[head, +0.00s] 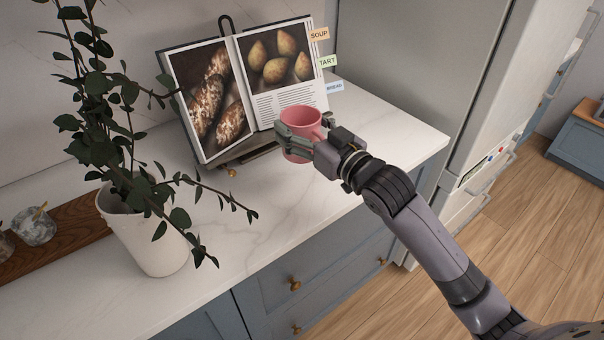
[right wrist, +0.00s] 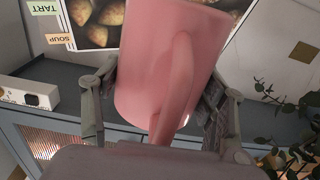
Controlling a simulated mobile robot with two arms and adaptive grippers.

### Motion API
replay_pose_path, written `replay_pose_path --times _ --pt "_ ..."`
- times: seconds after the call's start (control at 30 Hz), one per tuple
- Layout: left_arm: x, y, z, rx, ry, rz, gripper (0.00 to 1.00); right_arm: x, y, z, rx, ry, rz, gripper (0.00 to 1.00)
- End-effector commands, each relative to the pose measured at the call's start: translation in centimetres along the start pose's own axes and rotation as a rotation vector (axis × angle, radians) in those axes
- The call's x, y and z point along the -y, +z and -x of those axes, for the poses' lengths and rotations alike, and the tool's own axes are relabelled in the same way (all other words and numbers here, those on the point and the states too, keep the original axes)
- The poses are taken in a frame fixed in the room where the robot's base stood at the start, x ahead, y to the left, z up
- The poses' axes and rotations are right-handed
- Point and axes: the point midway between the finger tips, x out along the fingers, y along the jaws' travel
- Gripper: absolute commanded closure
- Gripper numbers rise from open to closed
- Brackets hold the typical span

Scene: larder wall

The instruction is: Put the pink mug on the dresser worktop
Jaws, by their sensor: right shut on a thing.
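The pink mug (head: 300,122) is held upright in my right gripper (head: 299,146), in front of the open cookbook. In the right wrist view the pink mug (right wrist: 165,60) fills the middle, with its handle toward the camera and a finger of the right gripper (right wrist: 160,115) on each side. The pale marble worktop (head: 375,125) runs under and beside it, above blue drawers. I cannot tell whether the mug's base touches the worktop. My left gripper is not in view.
An open cookbook (head: 275,62) on a stand is close behind the mug. A white vase (head: 150,240) with leafy branches stands to the left, near a wooden board (head: 60,235). The worktop is clear to the right, up to a tall grey fridge (head: 440,70).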

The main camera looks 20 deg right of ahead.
Motion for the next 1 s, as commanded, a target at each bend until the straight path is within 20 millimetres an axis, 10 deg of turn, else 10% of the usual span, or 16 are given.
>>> replay_pose_path --times 0.3,1.0 --pt "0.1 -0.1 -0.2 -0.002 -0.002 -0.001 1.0 0.1 6.7 0.0 -0.002 0.0 0.0 0.74" --pt "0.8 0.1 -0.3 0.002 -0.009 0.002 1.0 0.1 11.7 0.0 -0.005 -0.001 0.002 0.74"
